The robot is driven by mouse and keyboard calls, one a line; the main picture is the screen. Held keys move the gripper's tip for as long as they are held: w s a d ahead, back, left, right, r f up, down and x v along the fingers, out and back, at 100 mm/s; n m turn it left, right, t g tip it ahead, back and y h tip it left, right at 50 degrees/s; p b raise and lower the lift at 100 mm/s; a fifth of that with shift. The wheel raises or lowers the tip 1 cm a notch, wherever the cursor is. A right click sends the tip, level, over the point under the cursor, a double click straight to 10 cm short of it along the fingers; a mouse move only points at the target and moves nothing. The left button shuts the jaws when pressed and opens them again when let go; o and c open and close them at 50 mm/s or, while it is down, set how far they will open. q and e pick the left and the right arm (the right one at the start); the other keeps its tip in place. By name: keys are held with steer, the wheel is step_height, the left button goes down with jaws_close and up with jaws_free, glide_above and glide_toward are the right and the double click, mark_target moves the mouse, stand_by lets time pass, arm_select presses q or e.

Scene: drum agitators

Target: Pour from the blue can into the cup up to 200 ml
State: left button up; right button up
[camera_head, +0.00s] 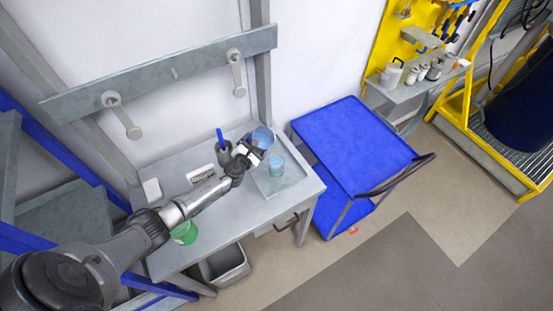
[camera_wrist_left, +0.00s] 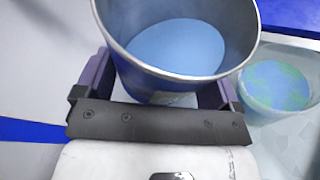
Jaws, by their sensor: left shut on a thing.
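The blue can (camera_head: 263,137) is held by my left gripper (camera_head: 251,152) over the bench. In the left wrist view the can (camera_wrist_left: 165,87) stands between the two fingers of the left gripper (camera_wrist_left: 160,92), its open mouth showing light blue liquid inside. The can looks roughly upright. The clear cup (camera_head: 277,166) stands on a shallow tray (camera_head: 293,178), just in front of and below the can. In the left wrist view the cup (camera_wrist_left: 275,86) is right of the can and apart from it, with blue and green showing inside. No measuring marks are readable. My right gripper is out of view.
A grey holder with a blue-handled tool (camera_head: 220,138) stands close behind the left gripper. A green container (camera_head: 185,233) and a white block (camera_head: 152,189) are on the bench (camera_head: 230,213). A blue cart (camera_head: 355,145) stands right of the bench.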

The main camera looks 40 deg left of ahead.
mark_target(249, 138)
arm_select(q)
steer(key=shift+w+a+f+b, duration=0.15)
steer(key=shift+f+b, duration=0.25)
steer(key=shift+f, duration=0.05)
steer(key=f, duration=0.1)
steer(key=f+b, duration=0.2)
steer(key=shift+a+n, duration=0.3)
steer(key=shift+n, duration=0.1)
steer(key=r+n+p, duration=0.1)
steer(key=r+p, duration=0.1)
steer(key=a+r+n+g+h+p, duration=0.1)
steer(key=r+p, duration=0.1)
steer(key=p, duration=0.1)
steer(key=shift+w+a+h, duration=0.1)
steer(key=shift+a+h, duration=0.05)
steer(key=shift+h, duration=0.15)
steer(key=shift+a+r+n+p, duration=0.15)
steer(key=shift+r+n+p, duration=0.2)
steer(key=shift+p, duration=0.5)
steer(key=shift+a+r+n+h+p, duration=0.15)
steer(key=shift+a+n+h+p, duration=0.2)
steer(key=shift+n+h+p, duration=0.35)
